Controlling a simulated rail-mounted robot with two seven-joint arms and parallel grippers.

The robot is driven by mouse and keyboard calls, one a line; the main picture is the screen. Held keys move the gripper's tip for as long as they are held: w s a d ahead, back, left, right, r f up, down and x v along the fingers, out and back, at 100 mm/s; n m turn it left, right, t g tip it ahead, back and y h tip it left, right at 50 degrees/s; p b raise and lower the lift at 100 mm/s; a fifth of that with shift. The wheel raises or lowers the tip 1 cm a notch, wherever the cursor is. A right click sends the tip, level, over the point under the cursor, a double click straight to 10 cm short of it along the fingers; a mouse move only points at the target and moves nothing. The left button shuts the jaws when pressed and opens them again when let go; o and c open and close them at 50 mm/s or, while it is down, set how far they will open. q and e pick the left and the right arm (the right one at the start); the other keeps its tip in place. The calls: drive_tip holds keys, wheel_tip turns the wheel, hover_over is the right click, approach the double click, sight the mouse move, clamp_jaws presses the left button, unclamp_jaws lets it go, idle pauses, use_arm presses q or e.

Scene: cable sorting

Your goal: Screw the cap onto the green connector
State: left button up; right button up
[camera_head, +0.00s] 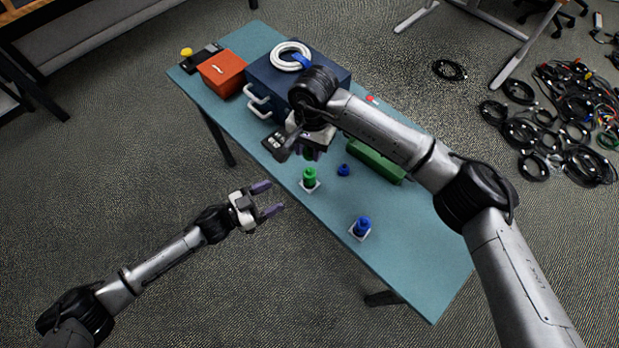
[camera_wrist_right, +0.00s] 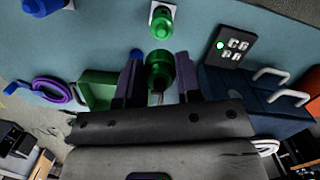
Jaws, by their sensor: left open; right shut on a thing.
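The green connector (camera_head: 310,177) stands upright on a small white base on the table; it also shows at the top of the right wrist view (camera_wrist_right: 161,22). My right gripper (camera_head: 306,150) is shut on the green cap (camera_wrist_right: 160,72), held apart from the connector. In the head view the cap is mostly hidden by the gripper. My left gripper (camera_head: 267,199) is open and empty, left of the connector and off the table's near edge.
A blue connector (camera_head: 361,228) stands on its own white base, and a blue cap (camera_head: 343,170) lies nearby. A dark blue toolbox (camera_head: 262,75), an orange box (camera_head: 222,73) and a green box (camera_head: 375,162) stand behind. The table's front right is clear.

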sight(309, 178)
use_arm(q)
drive_tip(key=x, duration=1.2)
idle(0.3)
clamp_jaws()
idle(0.4)
